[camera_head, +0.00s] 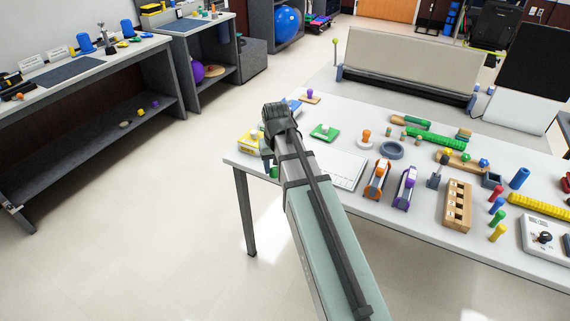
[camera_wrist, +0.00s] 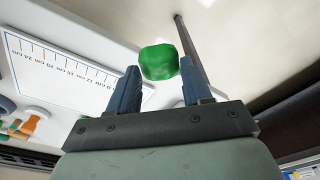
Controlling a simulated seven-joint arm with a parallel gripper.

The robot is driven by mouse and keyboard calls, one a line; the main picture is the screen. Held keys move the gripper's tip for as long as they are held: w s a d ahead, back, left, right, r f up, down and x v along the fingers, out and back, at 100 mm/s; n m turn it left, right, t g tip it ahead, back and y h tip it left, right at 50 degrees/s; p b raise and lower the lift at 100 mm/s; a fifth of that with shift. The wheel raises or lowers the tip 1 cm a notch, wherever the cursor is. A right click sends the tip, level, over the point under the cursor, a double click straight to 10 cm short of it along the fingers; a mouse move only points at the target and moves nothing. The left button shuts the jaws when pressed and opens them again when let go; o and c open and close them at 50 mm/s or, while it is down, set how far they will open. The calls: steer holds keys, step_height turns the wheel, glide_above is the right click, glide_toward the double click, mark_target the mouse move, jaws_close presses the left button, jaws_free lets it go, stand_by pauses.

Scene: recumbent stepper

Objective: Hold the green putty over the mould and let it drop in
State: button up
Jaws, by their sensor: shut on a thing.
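The green putty (camera_wrist: 158,62) is a rounded lump at the fingertips of my gripper (camera_wrist: 159,72) in the wrist view. The two blue-grey fingers stand on either side of it, and my gripper is shut on it. In the head view a small green patch (camera_head: 274,172) shows beside my arm at the table's near left edge; my arm hides most of my gripper there. I cannot tell for sure which thing is the mould. A blue-grey ring-shaped dish (camera_head: 391,150) lies on the table, to the right of my gripper and apart from it.
The white table (camera_head: 460,250) carries a white measuring chart (camera_head: 345,168), orange and purple clamps, a wooden block with holes (camera_head: 457,204) and coloured pegs. A yellow item (camera_head: 250,141) is close to my wrist. Open floor lies left of the table.

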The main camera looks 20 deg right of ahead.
steer(key=w+d+m, duration=0.2)
steer(key=w+d, duration=0.1)
steer(key=d, duration=1)
steer(key=w+d+m, duration=0.2)
steer(key=w+d, duration=0.1)
steer(key=d, duration=0.9)
steer(key=w+d+m, duration=0.3)
steer(key=d, duration=1)
steer(key=s+d+m+h, duration=0.1)
steer(key=s+d+m, duration=0.1)
steer(key=d, duration=1.1)
steer(key=shift+f, duration=2.7)
steer(key=o, duration=1.1)
steer(key=shift+r, duration=0.15)
steer(key=r, duration=0.4)
steer(key=a+r, duration=0.1)
steer(key=r, duration=0.4)
steer(key=s+r, duration=0.1)
steer(key=r, duration=0.3)
steer(key=shift+a+r, duration=0.15)
steer(key=shift+r, duration=0.1)
